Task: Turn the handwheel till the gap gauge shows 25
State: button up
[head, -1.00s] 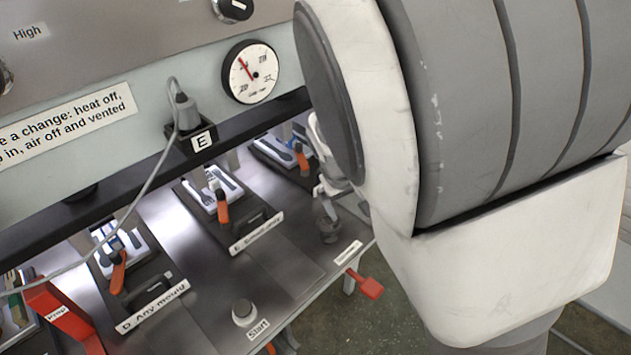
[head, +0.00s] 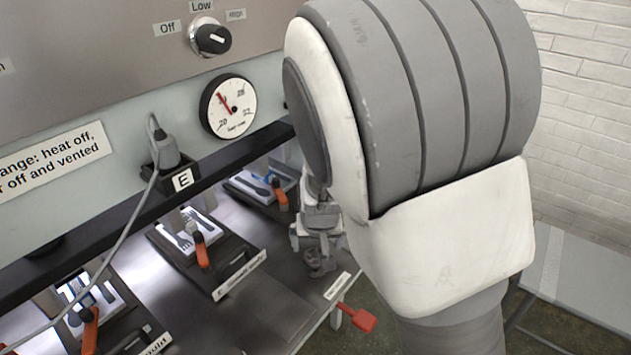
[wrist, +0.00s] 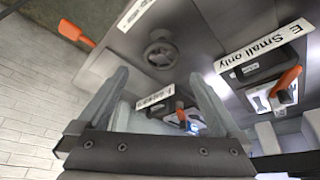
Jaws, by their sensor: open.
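The handwheel (wrist: 161,52) is a small grey wheel with a central hub on the steel bench, seen beyond my fingertips in the wrist view. In the head view the handwheel (head: 321,263) is partly hidden below my gripper (head: 316,228). My gripper (wrist: 159,88) is open, its two fingers spread with nothing between them. It looks close to the wheel but apart from it in the wrist view. The gap gauge (head: 229,106) is a round white dial on the press front. Its red needle points up and left, between the 20 and 28 marks; the exact value is too small to read.
Mould stations with orange handles, such as the one labelled E Small only (head: 202,250), sit left of the wheel. A red lever (head: 357,317) sticks out at the bench's front edge.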

aim_at(317, 258)
jog(key=b+x, duration=0.1)
jog(key=x, duration=0.6)
jog(key=shift+b, duration=0.35)
jog(key=c, duration=1.1)
jog(key=shift+f, duration=0.1)
jog(key=shift+c, duration=0.3)
jog(key=shift+f+b, duration=0.1)
jog(key=shift+b, duration=0.3)
jog(key=shift+n, duration=0.4)
